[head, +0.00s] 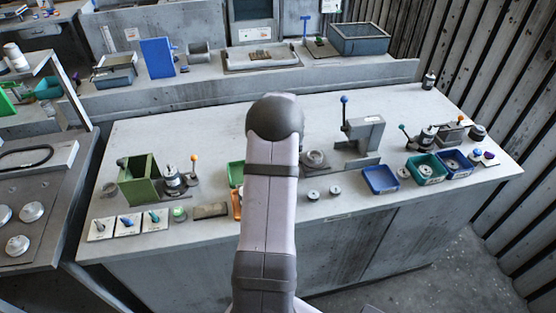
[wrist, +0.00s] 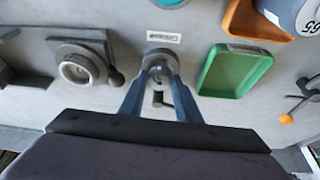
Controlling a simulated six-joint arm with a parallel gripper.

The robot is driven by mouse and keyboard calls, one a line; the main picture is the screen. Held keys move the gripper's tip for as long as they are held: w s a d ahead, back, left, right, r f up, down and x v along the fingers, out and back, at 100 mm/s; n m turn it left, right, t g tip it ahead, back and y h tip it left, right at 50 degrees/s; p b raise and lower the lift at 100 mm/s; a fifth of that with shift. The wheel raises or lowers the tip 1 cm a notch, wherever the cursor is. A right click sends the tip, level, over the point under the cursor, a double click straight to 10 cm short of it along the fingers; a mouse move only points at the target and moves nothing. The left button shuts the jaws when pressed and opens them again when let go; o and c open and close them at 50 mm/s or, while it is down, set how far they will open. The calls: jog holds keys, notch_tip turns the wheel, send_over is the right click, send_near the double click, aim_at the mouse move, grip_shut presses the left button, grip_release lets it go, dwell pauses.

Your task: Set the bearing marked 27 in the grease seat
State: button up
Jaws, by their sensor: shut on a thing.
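My gripper (wrist: 160,66) shows in the wrist view, with its two blue fingers closed on a small grey ring-shaped part, which looks like a bearing (wrist: 160,72). No marking can be read on it. A dark grey piece (wrist: 158,98) shows between the fingers, behind the ring; I cannot tell whether the two touch. To its left is a square grey block with a round seat (wrist: 75,70) and a side knob; it also shows in the head view (head: 314,160). I cannot tell which fixture is the grease seat. In the head view my arm hides the gripper.
A green tray (wrist: 235,72) and an orange tray (wrist: 250,22) lie right of the gripper in the wrist view. A small label plate (wrist: 163,37) is close by. In the head view, two loose round parts (head: 313,195) (head: 335,191) and a blue bin (head: 380,180) stand near the front edge.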

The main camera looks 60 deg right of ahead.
jog(key=shift+f+b, duration=0.7)
jog(key=shift+b, duration=0.05)
dwell(1.6)
jog(key=o, duration=1.6)
jog(key=shift+r, duration=0.15)
jog(key=shift+r+p, duration=2.5)
jog(key=shift+r, duration=1.15)
